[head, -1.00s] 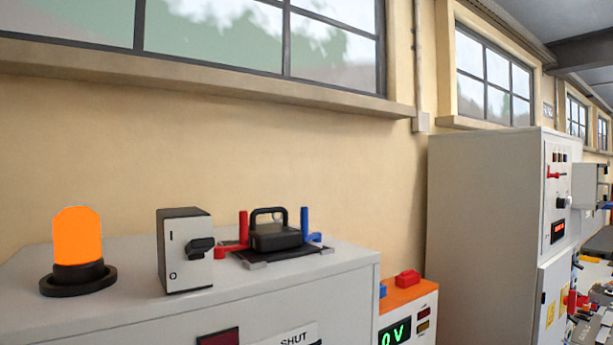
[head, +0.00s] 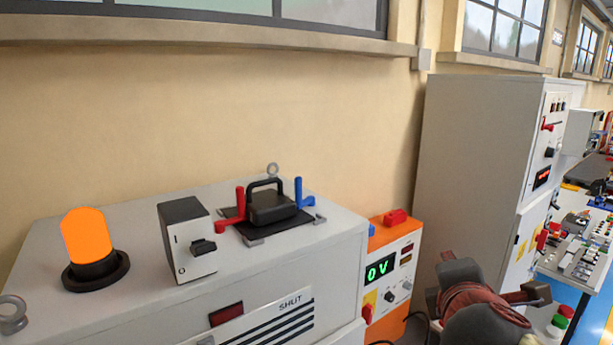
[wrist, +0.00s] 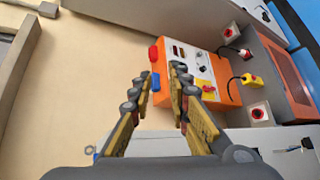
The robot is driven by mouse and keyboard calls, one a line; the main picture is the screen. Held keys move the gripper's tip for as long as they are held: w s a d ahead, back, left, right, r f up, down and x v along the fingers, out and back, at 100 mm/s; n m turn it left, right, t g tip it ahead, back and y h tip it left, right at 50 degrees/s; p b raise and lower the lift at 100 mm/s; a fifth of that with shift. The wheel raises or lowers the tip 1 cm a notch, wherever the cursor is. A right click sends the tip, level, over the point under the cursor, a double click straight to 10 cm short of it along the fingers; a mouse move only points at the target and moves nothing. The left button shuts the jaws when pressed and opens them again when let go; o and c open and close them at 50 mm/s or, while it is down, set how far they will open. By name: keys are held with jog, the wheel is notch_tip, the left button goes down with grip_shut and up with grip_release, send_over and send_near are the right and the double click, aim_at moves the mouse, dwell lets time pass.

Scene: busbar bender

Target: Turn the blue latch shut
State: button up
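The blue latch (head: 301,195) stands with its handle upright at the right side of a black lidded part with a carrying handle (head: 268,203), on top of the grey cabinet. A matching red latch (head: 239,203) stands upright on the left side. My gripper shows in the wrist view (wrist: 164,80), with its yellow-and-black fingers apart and nothing between them.
The grey cabinet (head: 130,315) also carries an orange beacon (head: 85,236) and a switch box (head: 186,240), left of the latches. The orange unit (head: 403,245) reading 0 V stands to its right. A tall grey cabinet (head: 470,150) stands farther right. Wall is behind.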

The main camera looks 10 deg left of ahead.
jog(key=w+a+r+n+t+y, duration=0.1)
jog(key=w+a+r+n+y, duration=0.1)
jog(key=a+r+n, duration=0.3)
jog(key=w+a+r+n+t+y, duration=0.1)
jog(key=a+n+y, duration=0.1)
jog(key=a+n, duration=0.35)
jog(key=n+y, duration=0.5)
jog(key=n, duration=0.4)
send_near(299, 180)
jog(key=x, duration=0.3)
jog(key=shift+w+f, duration=0.15)
jog(key=shift+f, duration=0.05)
jog(key=x, duration=0.7)
jog(key=shift+w+a+r+p, duration=0.2)
jog(key=shift+w+p, duration=0.05)
jog(key=shift+p, duration=0.15)
jog(key=shift+c, duration=1.2)
grip_shut()
